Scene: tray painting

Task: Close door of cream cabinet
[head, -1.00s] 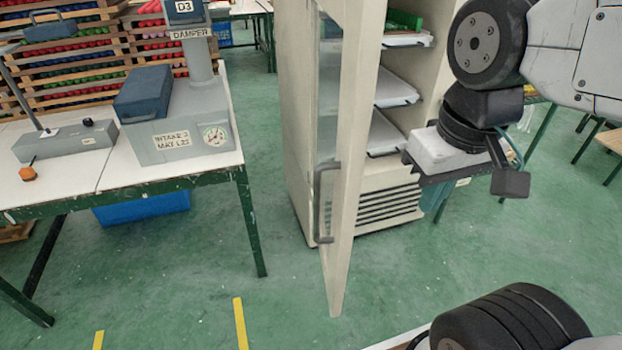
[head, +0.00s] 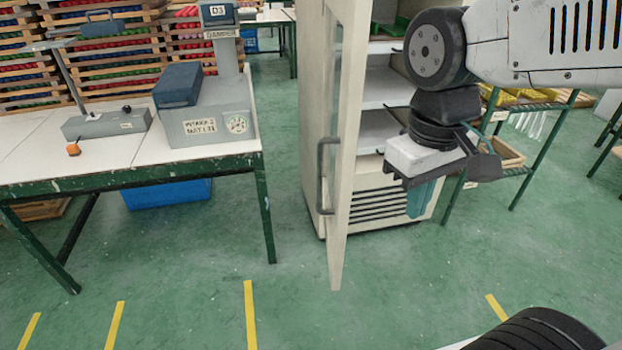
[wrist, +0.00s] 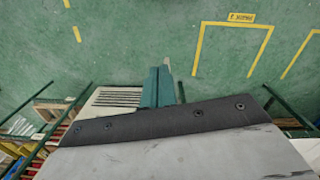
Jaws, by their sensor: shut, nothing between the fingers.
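The cream cabinet (head: 312,130) stands at the centre of the head view with its door (head: 345,150) swung open toward me. The door shows nearly edge-on, with a grey bar handle (head: 326,176) on its left face. Shelves and a vent grille show inside and below the opening; the grille (wrist: 118,97) also shows in the wrist view. My gripper (head: 422,200) has teal fingers pointing down, right of the door and in front of the cabinet's lower right in the picture. In the wrist view the fingers (wrist: 157,88) are together and empty. The gripper appears apart from the door.
A white-topped bench (head: 100,160) with green legs stands left, carrying a grey damper machine (head: 205,120). A blue bin (head: 165,193) sits under it. A green rack (head: 530,105) with yellow trays stands right. The green floor in front is clear, with yellow tape marks.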

